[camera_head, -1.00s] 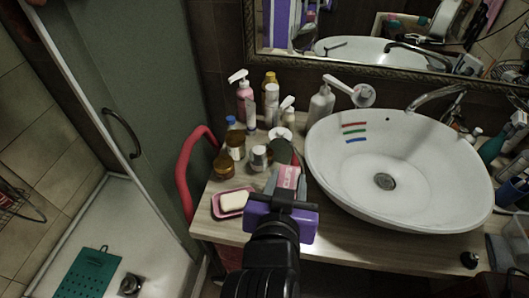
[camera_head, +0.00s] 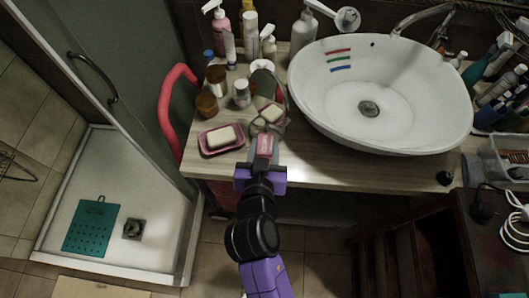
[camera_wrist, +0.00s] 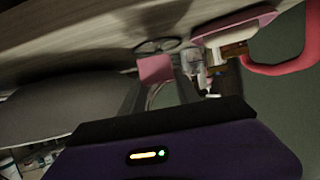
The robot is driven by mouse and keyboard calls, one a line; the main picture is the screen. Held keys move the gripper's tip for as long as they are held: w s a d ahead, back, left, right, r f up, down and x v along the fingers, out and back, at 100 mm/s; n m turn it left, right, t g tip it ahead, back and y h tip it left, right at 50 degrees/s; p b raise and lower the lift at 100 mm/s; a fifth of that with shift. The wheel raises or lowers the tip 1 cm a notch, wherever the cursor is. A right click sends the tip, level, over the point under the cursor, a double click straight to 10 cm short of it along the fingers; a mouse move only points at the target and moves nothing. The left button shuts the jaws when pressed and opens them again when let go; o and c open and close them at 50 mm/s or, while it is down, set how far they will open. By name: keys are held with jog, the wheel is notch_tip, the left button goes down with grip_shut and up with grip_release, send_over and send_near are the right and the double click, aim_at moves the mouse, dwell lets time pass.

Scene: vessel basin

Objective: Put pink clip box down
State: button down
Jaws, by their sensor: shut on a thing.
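The pink clip box (camera_head: 264,145) is held between the fingertips of my gripper (camera_head: 262,158), over the front part of the wooden counter (camera_head: 330,172). It also shows in the wrist view (camera_wrist: 156,69), between the two fingers. My gripper is shut on it. Whether the box touches the counter cannot be told. The box is to the right of the pink soap dish (camera_head: 208,149) and left of the white basin (camera_head: 310,128). Fingers hide part of the box.
A small pale box (camera_head: 271,113) and a thin wire loop lie just behind the held box. Jars (camera_head: 241,93) and bottles (camera_head: 222,30) crowd the back left. A red curved rail (camera_head: 165,105) is at the left. A strip of counter in front of the basin is clear.

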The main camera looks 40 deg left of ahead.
aim_at(264, 155)
jog(key=shift+f, duration=1.9)
jog(key=shift+f, duration=0.15)
jog(key=c, duration=0.9)
grip_release()
jog(key=shift+r, duration=0.35)
jog(key=b+v, duration=0.2)
jog(key=v, duration=1)
